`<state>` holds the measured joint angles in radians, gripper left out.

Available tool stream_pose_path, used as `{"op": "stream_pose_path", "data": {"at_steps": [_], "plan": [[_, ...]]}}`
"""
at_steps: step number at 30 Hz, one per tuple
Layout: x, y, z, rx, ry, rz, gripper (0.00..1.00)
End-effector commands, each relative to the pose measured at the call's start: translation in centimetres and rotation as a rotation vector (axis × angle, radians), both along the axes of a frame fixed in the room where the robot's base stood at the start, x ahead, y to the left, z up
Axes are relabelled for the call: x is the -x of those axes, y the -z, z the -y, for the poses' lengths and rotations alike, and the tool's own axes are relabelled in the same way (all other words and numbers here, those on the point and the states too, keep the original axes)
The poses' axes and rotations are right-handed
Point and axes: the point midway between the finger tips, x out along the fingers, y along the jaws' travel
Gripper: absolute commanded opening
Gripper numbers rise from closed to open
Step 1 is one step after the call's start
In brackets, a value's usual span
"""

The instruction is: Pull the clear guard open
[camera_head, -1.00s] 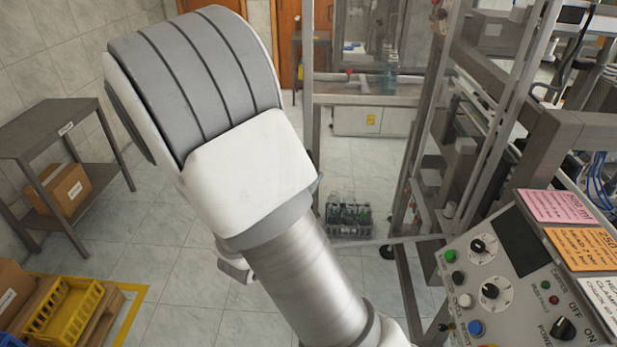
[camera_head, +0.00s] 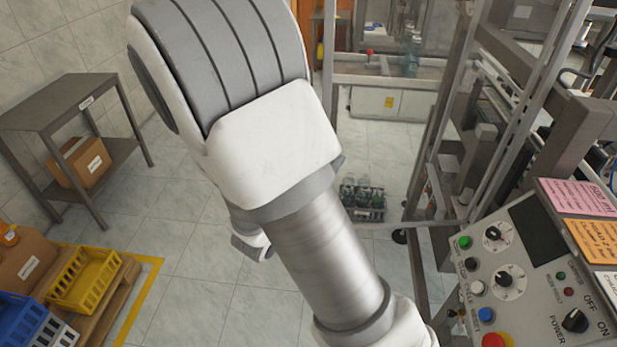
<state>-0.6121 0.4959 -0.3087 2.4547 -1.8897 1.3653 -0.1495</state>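A metal frame with clear panels stands right of centre, and its near upright (camera_head: 440,120) is close to my arm. I take the clear panel in this frame to be the guard, but its edges and any handle are hard to make out. My white and grey arm fills the middle and upper left of the view. My gripper is not visible, so its place relative to the guard does not show.
A control panel (camera_head: 535,255) with knobs and buttons is at the lower right. A crate of bottles (camera_head: 362,203) sits on the floor beyond my arm. A grey side table (camera_head: 60,100) and a yellow crate (camera_head: 85,282) are at left. Floor between them is clear.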

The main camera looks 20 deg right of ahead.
Motion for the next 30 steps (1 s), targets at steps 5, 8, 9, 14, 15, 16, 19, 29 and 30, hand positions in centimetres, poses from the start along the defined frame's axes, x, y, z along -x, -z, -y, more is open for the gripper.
{"op": "stream_pose_path", "data": {"at_steps": [5, 8, 9, 14, 15, 16, 19, 29, 30], "plan": [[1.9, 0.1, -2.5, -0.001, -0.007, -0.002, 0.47], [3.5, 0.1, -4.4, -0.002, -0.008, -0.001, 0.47], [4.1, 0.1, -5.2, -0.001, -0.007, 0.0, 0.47], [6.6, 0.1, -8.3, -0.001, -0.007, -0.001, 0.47], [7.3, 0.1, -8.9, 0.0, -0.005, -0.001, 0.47], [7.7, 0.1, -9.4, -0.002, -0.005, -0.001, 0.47], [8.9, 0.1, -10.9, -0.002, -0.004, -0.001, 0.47], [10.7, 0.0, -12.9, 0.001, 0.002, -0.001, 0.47], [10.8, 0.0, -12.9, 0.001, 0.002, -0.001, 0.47]]}}
